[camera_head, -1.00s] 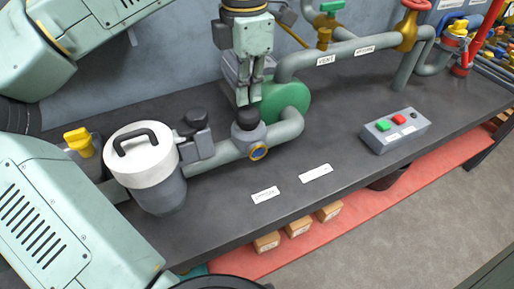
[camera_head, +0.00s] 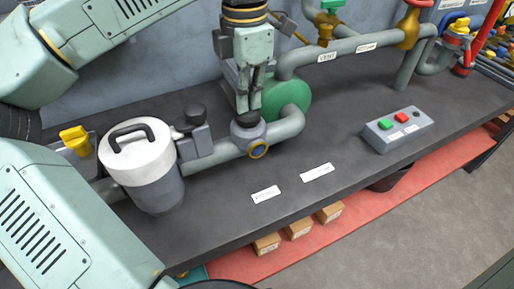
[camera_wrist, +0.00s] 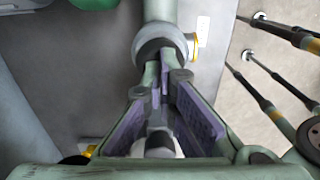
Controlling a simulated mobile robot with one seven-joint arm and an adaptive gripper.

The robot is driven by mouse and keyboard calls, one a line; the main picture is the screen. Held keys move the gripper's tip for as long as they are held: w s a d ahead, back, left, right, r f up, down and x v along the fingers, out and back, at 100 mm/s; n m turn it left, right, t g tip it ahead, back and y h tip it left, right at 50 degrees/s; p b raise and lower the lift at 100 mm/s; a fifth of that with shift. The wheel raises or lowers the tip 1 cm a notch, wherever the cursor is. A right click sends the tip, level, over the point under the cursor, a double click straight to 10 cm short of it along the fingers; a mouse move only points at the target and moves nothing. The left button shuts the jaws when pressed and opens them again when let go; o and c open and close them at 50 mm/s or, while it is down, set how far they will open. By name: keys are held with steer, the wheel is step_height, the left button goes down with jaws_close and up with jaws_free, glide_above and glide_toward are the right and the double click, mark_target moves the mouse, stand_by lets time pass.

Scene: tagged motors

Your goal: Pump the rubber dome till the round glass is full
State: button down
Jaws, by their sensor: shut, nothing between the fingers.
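The black rubber dome (camera_head: 246,119) sits on top of a grey pipe fitting (camera_head: 242,136); little of it shows in the head view, beneath my fingertips. My gripper (camera_head: 247,112) is shut, points down and appears to press on the dome from above. In the wrist view my gripper (camera_wrist: 165,70) has its fingers together over the grey fitting (camera_wrist: 150,43), and the dome is hidden. The round glass (camera_head: 259,151) is set in the fitting's front with a yellow-brass rim. Its rim shows edge-on in the wrist view (camera_wrist: 193,46). Its fill level is too small to tell.
A white-lidded canister (camera_head: 141,158) with a black handle stands left. A black-capped grey block (camera_head: 196,130) is close left of the fitting. A green disc (camera_head: 284,98) and pipes stand behind.

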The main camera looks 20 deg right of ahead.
steer(key=shift+f, duration=0.4)
steer(key=shift+r+p, duration=1.2)
steer(key=shift+r, duration=0.5)
step_height(320, 180, up, 7)
steer(key=p, duration=0.5)
